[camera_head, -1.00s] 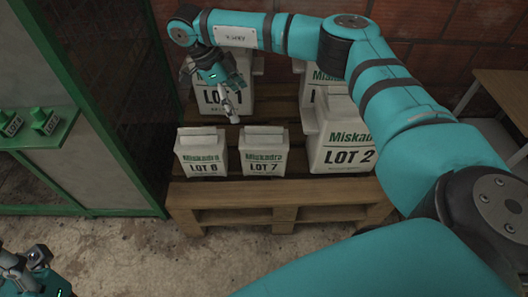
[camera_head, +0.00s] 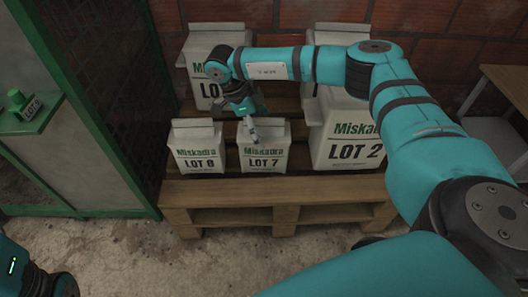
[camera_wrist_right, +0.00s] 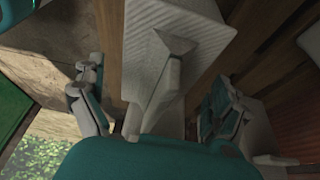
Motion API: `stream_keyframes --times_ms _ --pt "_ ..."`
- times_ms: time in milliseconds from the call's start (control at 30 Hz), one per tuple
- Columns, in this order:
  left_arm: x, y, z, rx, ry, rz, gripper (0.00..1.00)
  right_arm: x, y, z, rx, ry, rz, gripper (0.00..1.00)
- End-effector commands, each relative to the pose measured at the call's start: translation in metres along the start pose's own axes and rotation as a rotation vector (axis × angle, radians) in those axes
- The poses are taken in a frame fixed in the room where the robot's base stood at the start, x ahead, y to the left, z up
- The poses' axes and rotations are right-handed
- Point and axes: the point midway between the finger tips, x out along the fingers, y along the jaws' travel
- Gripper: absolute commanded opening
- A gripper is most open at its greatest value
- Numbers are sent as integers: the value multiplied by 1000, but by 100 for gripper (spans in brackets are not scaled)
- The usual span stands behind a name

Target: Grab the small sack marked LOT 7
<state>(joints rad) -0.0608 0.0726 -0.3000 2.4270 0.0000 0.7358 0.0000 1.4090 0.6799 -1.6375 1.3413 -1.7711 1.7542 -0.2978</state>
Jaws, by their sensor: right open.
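The small white sack marked LOT 7 (camera_head: 264,159) stands upright on the wooden pallet (camera_head: 290,190), at the front, between two other sacks. My right gripper (camera_head: 251,130) points down at the top of this sack and overlaps it in the head view; I cannot tell whether they touch. In the right wrist view the right gripper (camera_wrist_right: 157,88) is open, its fingers spread on both sides of a pale sack top (camera_wrist_right: 195,25), with nothing clamped. My left arm's end (camera_head: 40,280) shows only in the lower left corner, its fingers unclear.
The small LOT 6 sack (camera_head: 198,158) stands close on the left. The larger LOT 2 sack (camera_head: 350,140) stands on the right, and a large sack (camera_head: 205,50) stands behind. A green-framed panel (camera_head: 90,100) is on the left. A brick wall closes the back.

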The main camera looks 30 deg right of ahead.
Motion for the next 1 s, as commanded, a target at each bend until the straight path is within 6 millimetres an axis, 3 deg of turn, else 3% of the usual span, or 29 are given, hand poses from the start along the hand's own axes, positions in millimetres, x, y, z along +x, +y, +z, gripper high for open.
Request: stream_keyframes --times_ms 100,400,1000 --pt "1 1 -1 3 22 9 40 17 0 0 1 1 1 100" --pt "5 1 -1 3 26 11 40 18 0 0 1 1 1 99" --pt "4 1 -1 3 26 11 40 16 0 0 1 -1 -1 24"
